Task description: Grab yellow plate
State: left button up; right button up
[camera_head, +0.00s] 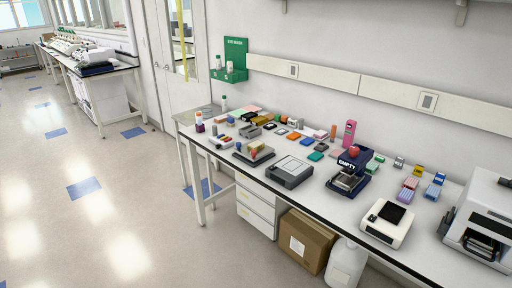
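No gripper of mine is in view. Several yellowish things lie on the long white lab bench (335,192). A small pale yellow block (256,147) sits on a dark flat device (243,156) towards the left part of the bench. A yellow-orange flat piece (271,120) lies among small coloured items farther back. A small yellow block (418,170) stands at the right, by pink and blue racks. They are too small for me to tell which is the yellow plate.
A cardboard box (306,240) and a white jug (345,262) are below. The floor at left is clear.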

aim_at(257, 145)
jog(key=i+j+z, duration=0.25)
jog(key=i+j, duration=0.4)
jog(key=i, duration=0.1)
